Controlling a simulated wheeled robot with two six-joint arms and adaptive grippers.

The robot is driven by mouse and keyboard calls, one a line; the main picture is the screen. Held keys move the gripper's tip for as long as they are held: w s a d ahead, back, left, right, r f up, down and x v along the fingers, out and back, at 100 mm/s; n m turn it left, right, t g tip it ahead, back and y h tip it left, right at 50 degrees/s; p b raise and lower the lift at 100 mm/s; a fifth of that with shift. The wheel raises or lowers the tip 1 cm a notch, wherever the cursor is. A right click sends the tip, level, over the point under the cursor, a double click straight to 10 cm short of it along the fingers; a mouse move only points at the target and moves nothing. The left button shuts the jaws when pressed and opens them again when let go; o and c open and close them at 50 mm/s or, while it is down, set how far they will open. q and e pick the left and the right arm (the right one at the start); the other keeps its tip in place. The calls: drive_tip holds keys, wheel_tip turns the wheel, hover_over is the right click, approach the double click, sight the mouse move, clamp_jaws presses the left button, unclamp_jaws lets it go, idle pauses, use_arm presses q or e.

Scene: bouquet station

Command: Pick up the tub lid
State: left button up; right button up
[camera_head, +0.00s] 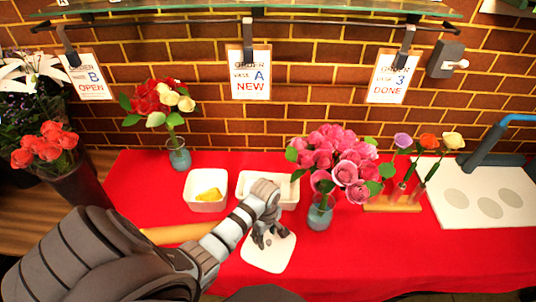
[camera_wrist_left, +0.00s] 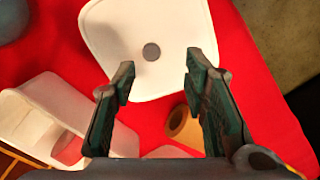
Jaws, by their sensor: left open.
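The tub lid (camera_head: 268,256) is a white, rounded square plate lying flat on the red cloth, in front of the long white tub. In the left wrist view the lid (camera_wrist_left: 118,28) shows a small round grey knob (camera_wrist_left: 152,51) at its middle. My left gripper (camera_head: 262,242) is over the lid's back part in the head view. In the left wrist view the left gripper (camera_wrist_left: 160,72) is open, its two fingers apart with nothing between them, pointing toward the knob. Whether a finger touches the lid I cannot tell. My right gripper is not in view.
A long white tub (camera_head: 288,192) is partly behind my left arm, with a small white tub (camera_head: 205,198) left of it. An orange roll (camera_head: 172,235) lies left. A vase of pink roses (camera_head: 320,217) stands close right of the lid. Red cloth (camera_head: 400,260) is clear farther right.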

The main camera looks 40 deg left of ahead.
sight(269, 241)
use_arm(q)
drive_tip(key=f, duration=0.1)
drive_tip(key=w+f+b, duration=0.1)
drive_tip(key=f, duration=0.3)
drive_tip(key=shift+w+d, duration=0.2)
drive_tip(key=shift+d, duration=0.1)
drive_tip(key=shift+s+r, duration=0.1)
drive_tip(key=shift+s, duration=0.05)
drive_tip(key=shift+s+r, duration=0.1)
drive_tip(key=shift+s, duration=0.05)
drive_tip(key=c, duration=0.5)
clamp_jaws()
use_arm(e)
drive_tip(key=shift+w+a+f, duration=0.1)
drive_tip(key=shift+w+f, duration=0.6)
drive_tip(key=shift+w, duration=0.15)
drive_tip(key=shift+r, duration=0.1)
